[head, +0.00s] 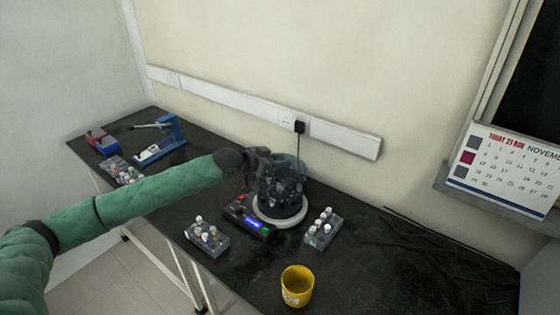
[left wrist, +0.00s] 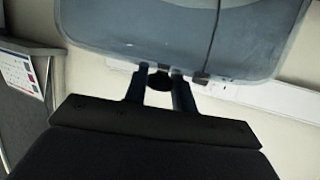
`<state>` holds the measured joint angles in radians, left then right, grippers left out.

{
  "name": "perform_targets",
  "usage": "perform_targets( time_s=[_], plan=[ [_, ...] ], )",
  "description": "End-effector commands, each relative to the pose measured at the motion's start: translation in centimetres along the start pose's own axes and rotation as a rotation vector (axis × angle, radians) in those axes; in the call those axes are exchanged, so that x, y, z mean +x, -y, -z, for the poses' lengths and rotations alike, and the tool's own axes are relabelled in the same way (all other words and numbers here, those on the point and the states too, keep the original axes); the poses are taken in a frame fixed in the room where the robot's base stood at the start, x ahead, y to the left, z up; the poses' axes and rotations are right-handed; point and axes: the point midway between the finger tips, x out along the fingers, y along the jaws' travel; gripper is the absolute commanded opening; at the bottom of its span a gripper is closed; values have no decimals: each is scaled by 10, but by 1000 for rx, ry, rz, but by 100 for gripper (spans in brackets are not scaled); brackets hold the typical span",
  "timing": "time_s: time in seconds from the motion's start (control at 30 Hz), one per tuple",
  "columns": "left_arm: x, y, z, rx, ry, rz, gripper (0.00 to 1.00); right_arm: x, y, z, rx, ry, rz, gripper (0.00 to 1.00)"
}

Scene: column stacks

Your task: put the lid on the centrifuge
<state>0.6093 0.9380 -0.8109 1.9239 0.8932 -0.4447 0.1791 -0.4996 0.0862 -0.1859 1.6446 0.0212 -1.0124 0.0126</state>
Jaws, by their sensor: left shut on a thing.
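The centrifuge (head: 281,217) stands on the black bench, with a pale round rim, a dark body and a lit blue display at its front left. The translucent grey-blue lid (head: 291,165) is at the top of the centrifuge; I cannot tell whether it touches. It also fills the top of the left wrist view (left wrist: 180,35). My left gripper (head: 264,160) is at the lid, partly blending with it. In the left wrist view its fingers (left wrist: 160,88) are shut on the lid's small dark knob. My right gripper is not in view.
Racks of capped tubes stand left (head: 207,238) and right (head: 322,229) of the centrifuge. A yellow mug (head: 297,286) is in front. A blue device (head: 160,139) and another rack (head: 122,170) are at the far left. A socket rail (head: 270,112) runs along the wall behind.

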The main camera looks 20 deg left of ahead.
Motion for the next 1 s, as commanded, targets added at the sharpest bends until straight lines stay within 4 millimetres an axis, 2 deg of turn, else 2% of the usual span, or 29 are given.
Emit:
perform_targets(
  time_s=[1.0],
  plan=[
    [-2, 0, -1, 0, -1, 0, 0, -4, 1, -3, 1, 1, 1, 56]
  ],
)
